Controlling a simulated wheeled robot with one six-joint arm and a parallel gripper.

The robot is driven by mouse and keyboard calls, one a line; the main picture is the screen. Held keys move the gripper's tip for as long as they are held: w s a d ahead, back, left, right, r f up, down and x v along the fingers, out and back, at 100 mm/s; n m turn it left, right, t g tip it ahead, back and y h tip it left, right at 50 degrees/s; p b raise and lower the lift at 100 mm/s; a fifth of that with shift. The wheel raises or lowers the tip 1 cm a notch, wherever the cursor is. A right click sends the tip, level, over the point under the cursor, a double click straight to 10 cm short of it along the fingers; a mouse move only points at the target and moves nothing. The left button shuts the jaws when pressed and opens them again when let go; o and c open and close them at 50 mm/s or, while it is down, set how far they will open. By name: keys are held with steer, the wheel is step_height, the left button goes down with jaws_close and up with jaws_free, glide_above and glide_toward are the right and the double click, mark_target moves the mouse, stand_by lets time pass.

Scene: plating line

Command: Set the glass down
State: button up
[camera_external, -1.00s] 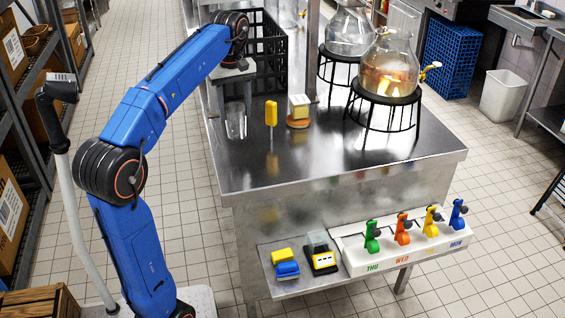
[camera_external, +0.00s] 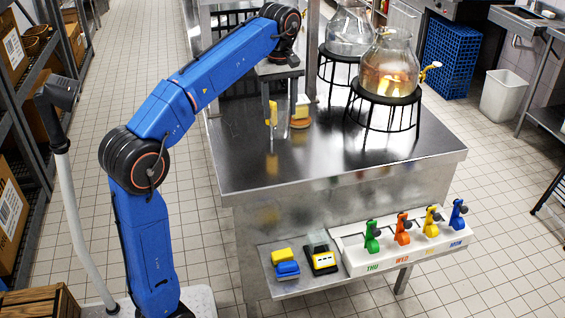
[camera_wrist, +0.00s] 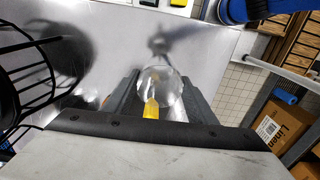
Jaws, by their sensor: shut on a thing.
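My gripper (camera_external: 281,98) is above the left part of the steel counter (camera_external: 340,170), beside a yellow paddle-shaped thing (camera_external: 272,114). In the wrist view, my gripper's fingers (camera_wrist: 160,92) close on the sides of a clear glass (camera_wrist: 168,76). The glass is hard to make out in the external view, where it overlaps the yellow thing. The yellow thing (camera_wrist: 151,109) shows in the wrist view through or right beside the glass. I cannot tell whether the glass touches the counter.
A pale block on an orange-brown base (camera_external: 301,112) stands right of my gripper. Two glass jars, a front one (camera_external: 390,65) and a rear one (camera_external: 350,32), sit on black wire stands. The counter's front and middle are clear. A lower shelf holds coloured items.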

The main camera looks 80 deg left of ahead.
steer(key=w, duration=0.6)
steer(key=shift+d+f, duration=0.2)
steer(key=shift+f, duration=2.2)
steer(key=shift+d+f, duration=0.15)
steer(key=shift+f, duration=2.2)
steer(key=shift+f, duration=0.1)
steer(key=o, duration=1.5)
steer(key=shift+o, duration=0.2)
step_height(320, 180, up, 12)
